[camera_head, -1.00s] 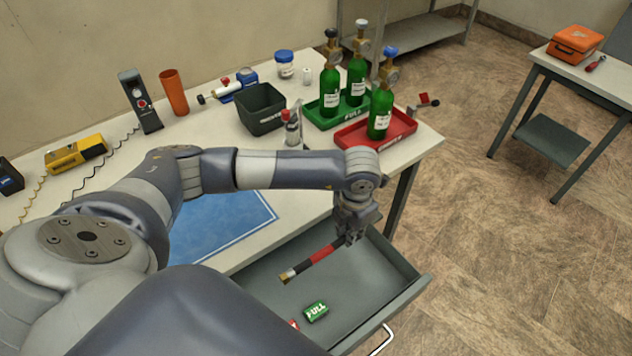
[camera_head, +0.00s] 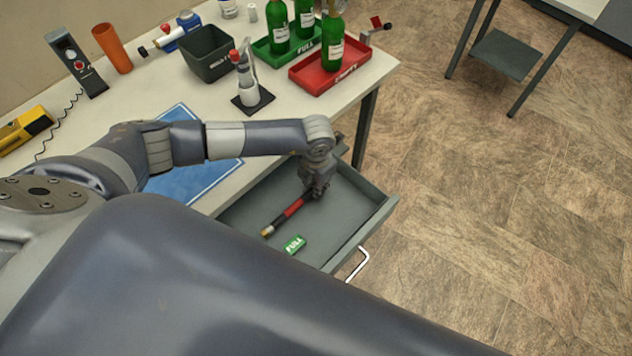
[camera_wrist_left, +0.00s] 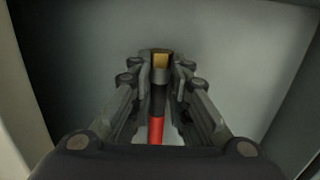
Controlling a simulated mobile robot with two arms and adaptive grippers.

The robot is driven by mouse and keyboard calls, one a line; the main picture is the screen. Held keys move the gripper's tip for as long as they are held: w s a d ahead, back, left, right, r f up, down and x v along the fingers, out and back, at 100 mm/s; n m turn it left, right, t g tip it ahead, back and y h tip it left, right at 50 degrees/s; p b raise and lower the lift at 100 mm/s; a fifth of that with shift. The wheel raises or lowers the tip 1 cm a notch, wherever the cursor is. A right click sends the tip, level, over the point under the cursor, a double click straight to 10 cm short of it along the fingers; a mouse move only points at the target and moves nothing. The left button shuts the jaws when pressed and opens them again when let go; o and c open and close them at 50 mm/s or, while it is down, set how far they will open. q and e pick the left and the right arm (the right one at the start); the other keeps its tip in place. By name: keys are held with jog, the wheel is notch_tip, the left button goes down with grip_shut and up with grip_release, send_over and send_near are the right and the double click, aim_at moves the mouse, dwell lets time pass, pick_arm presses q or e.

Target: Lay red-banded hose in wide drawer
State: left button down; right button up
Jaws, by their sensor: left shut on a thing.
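The wide drawer (camera_head: 352,223) is pulled open below the table's front edge. The red-banded hose (camera_head: 290,211) is black with a red band and a brass end, and is over the drawer's floor. My left gripper (camera_head: 316,190) is low inside the drawer, shut on the hose towards its right end. In the left wrist view, the hose (camera_wrist_left: 156,130) runs between the fingers of my gripper (camera_wrist_left: 160,80), with a brass fitting at the tips. I cannot tell whether the hose touches the drawer floor. My right gripper is not in view.
A green FULL tag (camera_head: 294,244) lies in the drawer near the hose. Green bottles stand in a green tray (camera_head: 262,50) and a red tray (camera_head: 302,76) on the table. A dark bin (camera_head: 208,58) and a blue mat (camera_head: 190,180) are there too. The drawer's right part is clear.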

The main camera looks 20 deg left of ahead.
pick_arm(q)
jog(key=c, duration=1.5)
grip_release()
jog(key=shift+r, duration=0.1)
jog(key=shift+s+d+r+b, duration=0.15)
jog(key=shift+r+b, duration=0.1)
jog(key=shift+r, duration=1.75)
jog(key=shift+s+r+b, duration=0.2)
jog(key=shift+r+b, duration=0.05)
jog(key=shift+r, duration=1.75)
jog(key=shift+s+d+r+b, duration=0.15)
jog(key=shift+r+b, duration=0.1)
jog(key=shift+r, duration=1.75)
